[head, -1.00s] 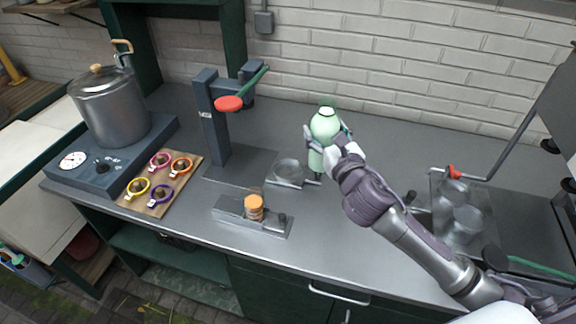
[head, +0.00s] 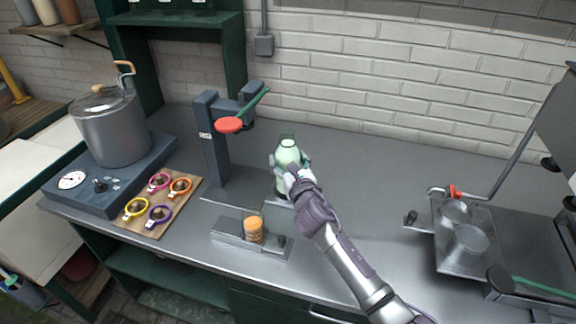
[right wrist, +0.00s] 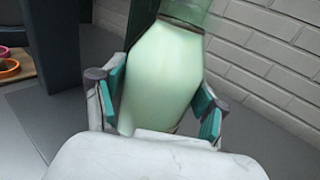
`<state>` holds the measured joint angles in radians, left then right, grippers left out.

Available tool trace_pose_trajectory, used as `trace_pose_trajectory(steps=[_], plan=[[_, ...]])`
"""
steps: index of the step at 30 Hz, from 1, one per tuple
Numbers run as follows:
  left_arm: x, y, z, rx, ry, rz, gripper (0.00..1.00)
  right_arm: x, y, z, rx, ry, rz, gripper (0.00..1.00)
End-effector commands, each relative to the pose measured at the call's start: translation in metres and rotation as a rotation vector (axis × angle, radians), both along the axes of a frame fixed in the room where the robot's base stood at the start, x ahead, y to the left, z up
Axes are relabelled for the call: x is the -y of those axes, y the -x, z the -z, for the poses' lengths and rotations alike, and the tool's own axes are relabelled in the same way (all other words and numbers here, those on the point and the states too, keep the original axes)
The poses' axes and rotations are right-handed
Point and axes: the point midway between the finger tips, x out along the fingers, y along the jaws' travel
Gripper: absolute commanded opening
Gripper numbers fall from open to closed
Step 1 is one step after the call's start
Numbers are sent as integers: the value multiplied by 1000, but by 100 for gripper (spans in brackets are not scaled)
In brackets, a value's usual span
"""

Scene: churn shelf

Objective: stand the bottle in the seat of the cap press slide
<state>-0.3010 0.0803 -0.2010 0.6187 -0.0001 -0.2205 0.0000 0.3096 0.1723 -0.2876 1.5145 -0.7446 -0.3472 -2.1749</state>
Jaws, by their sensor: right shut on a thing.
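The pale green bottle (head: 288,152) stands roughly upright beside the cap press, and it also fills the middle of the right wrist view (right wrist: 160,75). My right gripper (head: 290,166) is shut on the bottle, with one teal-padded finger on each side of it in the right wrist view (right wrist: 158,98). The cap press (head: 212,140) has a dark column and a red-ended lever (head: 230,125). My left gripper is out of view.
A grey block (head: 228,232) with an orange-capped piece (head: 253,229) lies in front of the press. At left are a board with coloured rings (head: 181,206) and a pot (head: 112,130). A metal tray (head: 450,262) stands at right.

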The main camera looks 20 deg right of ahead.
Motion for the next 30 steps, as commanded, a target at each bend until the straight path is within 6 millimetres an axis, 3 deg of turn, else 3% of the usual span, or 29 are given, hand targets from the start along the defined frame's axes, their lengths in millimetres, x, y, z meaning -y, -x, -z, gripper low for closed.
trace_pose_trajectory(steps=[4,11,12,16,26,30], plan=[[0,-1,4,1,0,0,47,-1,-1,13,6,-2,-1,3],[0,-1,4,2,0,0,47,0,-1,13,8,0,-1,3],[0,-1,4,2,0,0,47,0,0,17,1,0,0,74],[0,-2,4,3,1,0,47,0,0,17,1,0,0,95],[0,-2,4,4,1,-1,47,0,1,17,1,0,0,97],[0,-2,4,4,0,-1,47,0,10,18,1,2,-1,97]])
